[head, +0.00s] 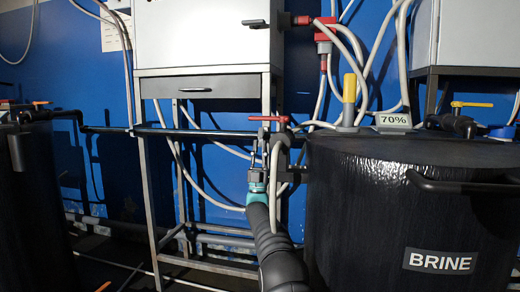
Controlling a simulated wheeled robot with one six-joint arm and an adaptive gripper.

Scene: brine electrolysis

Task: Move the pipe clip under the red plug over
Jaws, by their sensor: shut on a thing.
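My gripper (264,143) points up and away at the dark horizontal pipe (215,132), just below a red valve handle (270,118). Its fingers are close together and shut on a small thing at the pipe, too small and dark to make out. A red plug (303,20) sticks out at the right side of the white cabinet, and a red fitting (325,36) hangs beside it with cables. I cannot clearly pick out the pipe clip. Dark fittings (284,140) right beside my gripper partly overlap the pipe.
A white cabinet (200,35) on a metal frame stands behind the pipe. Loose pale cables (183,165) hang around my gripper. Another dark tank (40,210) is at left.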

